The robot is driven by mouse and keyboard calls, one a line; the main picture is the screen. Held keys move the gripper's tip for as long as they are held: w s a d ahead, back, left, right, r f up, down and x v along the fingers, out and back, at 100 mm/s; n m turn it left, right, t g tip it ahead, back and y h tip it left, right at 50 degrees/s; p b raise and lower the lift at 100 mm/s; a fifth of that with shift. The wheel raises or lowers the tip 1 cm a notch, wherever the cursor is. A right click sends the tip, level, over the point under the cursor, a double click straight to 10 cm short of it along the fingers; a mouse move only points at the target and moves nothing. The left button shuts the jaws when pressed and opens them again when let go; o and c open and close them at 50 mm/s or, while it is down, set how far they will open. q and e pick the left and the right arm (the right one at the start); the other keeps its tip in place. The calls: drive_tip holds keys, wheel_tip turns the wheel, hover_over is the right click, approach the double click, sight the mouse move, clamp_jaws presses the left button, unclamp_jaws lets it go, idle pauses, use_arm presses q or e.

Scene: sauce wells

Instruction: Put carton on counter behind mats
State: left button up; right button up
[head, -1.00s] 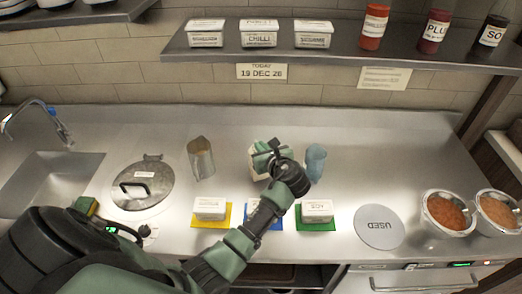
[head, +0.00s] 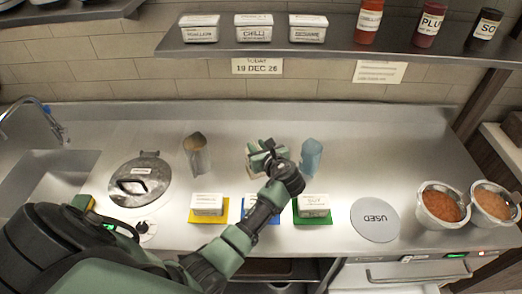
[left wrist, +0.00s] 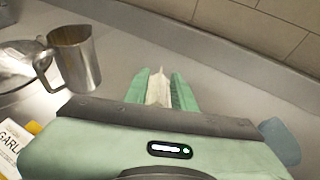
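The cream carton (head: 253,158) is on or just above the steel counter behind the mats, mostly hidden by my left gripper (head: 262,153) in the head view. In the left wrist view, the carton's pale top (left wrist: 158,88) fills the gap between the green fingers of my left gripper (left wrist: 160,90), which look closed against its sides. Yellow (head: 198,216), blue (head: 262,222) and green (head: 318,219) mats lie along the front of the counter; my arm crosses over the blue one. My right gripper is out of view.
A metal jug (head: 197,155) stands left of the carton and a blue cup (head: 311,157) right of it. White tubs (head: 207,204) sit on the mats. The back counter strip is clear.

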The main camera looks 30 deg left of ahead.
use_arm(q)
drive_tip(key=b+v, duration=0.3)
drive_tip(key=v, duration=0.9)
